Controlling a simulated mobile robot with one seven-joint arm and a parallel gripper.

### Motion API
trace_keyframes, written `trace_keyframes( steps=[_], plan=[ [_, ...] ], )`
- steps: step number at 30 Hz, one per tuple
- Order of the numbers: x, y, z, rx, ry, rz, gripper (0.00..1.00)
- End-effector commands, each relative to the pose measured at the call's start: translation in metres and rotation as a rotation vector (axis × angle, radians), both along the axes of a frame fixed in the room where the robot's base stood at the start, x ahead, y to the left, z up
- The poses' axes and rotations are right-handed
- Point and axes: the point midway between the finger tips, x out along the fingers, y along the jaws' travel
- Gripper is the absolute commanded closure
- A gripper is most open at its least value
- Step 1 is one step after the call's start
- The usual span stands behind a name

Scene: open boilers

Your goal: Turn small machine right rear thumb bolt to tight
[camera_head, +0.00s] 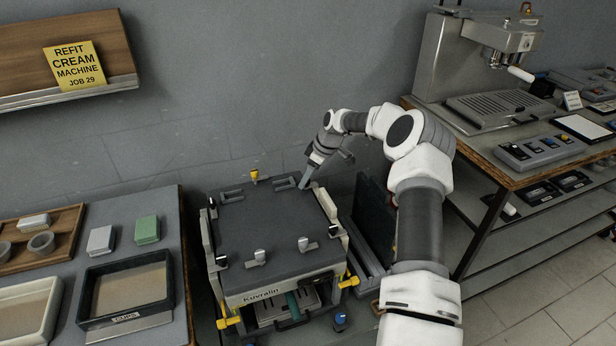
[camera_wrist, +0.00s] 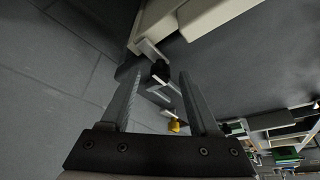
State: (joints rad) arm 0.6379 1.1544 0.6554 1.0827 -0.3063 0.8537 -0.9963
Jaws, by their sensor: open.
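The small machine (camera_head: 270,225), labelled Kuvralin, stands in the middle of the head view with a flat dark top. My gripper (camera_head: 305,183) points down at its right rear corner. In the wrist view the two fingers of my gripper (camera_wrist: 162,80) are open and apart. A thumb bolt (camera_wrist: 160,68) with a black body and a pale flat wing shows between the fingertips; I cannot tell whether they touch it. In the head view the gripper and arm make this corner hard to read.
A yellow knob (camera_head: 254,175) sits at the machine's rear edge. A dark upright panel (camera_head: 375,222) stands right of the machine. A bench with trays (camera_head: 130,290) is at left, and a table with a coffee machine (camera_head: 480,60) is at right. The wall is behind.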

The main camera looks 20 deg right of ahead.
Motion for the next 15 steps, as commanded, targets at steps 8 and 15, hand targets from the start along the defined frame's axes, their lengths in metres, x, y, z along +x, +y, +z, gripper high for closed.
trace_keyframes(
  steps=[8,15],
  plan=[
    [-0.007,-0.009,0.028,-0.003,-0.004,-0.002,0.38],
    [-0.023,-0.025,0.081,-0.002,-0.004,-0.003,0.38]
  ],
)
